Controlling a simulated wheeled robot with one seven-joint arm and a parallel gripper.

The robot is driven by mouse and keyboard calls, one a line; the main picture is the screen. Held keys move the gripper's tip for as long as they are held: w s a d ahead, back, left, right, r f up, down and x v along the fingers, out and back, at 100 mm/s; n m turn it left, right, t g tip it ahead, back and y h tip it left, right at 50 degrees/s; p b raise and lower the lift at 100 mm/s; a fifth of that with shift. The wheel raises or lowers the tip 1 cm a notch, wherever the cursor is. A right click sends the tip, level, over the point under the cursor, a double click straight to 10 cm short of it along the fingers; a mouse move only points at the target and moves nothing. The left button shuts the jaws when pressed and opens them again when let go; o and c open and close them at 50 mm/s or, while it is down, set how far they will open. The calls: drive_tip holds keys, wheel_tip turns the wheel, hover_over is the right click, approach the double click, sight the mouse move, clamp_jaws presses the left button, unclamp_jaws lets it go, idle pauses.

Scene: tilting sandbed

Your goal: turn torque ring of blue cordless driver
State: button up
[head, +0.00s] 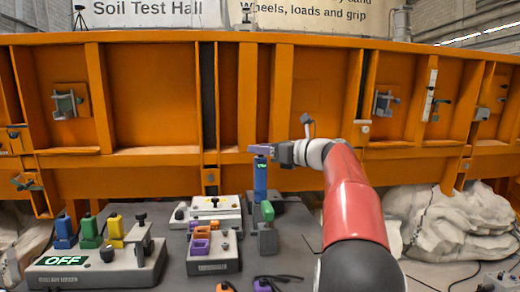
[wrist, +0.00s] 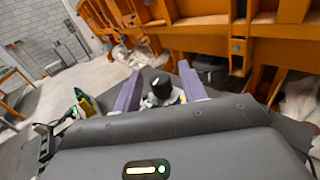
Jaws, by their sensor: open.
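The blue cordless driver (head: 260,182) stands upright on the dark bench in the head view, with a small lit green marking near its top. My gripper (head: 260,149) is at the driver's upper end, its purple fingers level with or just above the top. In the wrist view the purple fingers (wrist: 160,90) are spread apart. A black rounded tip with a pale part below it (wrist: 160,88) shows between them, apparently the driver's top end. I cannot tell whether either finger touches it. The torque ring itself is not clearly made out.
A white control box (head: 215,206), a grey block with purple and orange pieces (head: 213,262) and a switch box reading OFF (head: 105,267) are to the left. The orange sandbed wall (head: 150,175) rises behind.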

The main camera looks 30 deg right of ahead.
drive_tip(key=shift+w+a, duration=0.15)
drive_tip(key=shift+w, duration=0.3)
clamp_jaws()
